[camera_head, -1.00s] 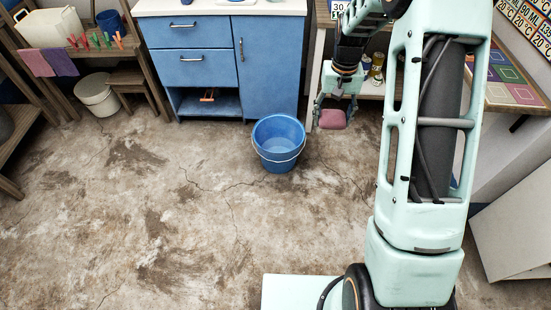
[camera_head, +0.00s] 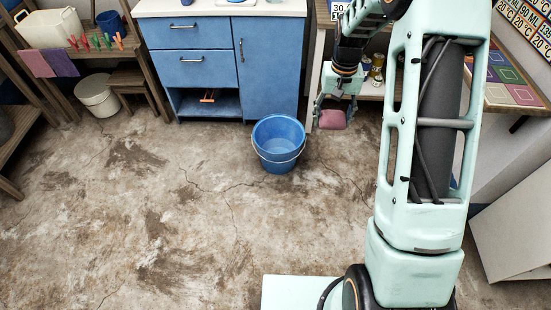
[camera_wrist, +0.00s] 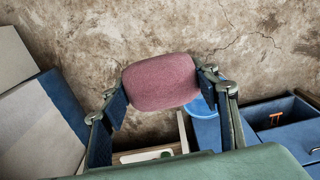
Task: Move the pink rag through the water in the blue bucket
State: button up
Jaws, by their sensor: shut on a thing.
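The pink rag (camera_head: 332,119) is a rounded bundle held between the fingers of my gripper (camera_head: 333,115). It fills the middle of the wrist view (camera_wrist: 160,82), with a finger pad on each side of it. The blue bucket (camera_head: 278,163) stands upright on the floor, its wire handle hanging down at the front. Pale blue water (camera_head: 277,135) appears to show inside it. My gripper and the rag are to the right of the bucket, apart from it in the head view. In the wrist view the bucket (camera_wrist: 203,108) is partly hidden behind the rag and right finger.
A blue cabinet (camera_head: 200,65) stands behind the bucket. The concrete floor (camera_head: 130,220) in front is clear.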

jog(key=shift+w+d, duration=0.15)
jog(key=shift+w, duration=0.75)
jog(key=shift+r, duration=0.1)
notch_tip(320, 180, up, 27)
jog(key=p, duration=1.6)
jog(key=shift+r, duration=0.2)
dwell(1.6)
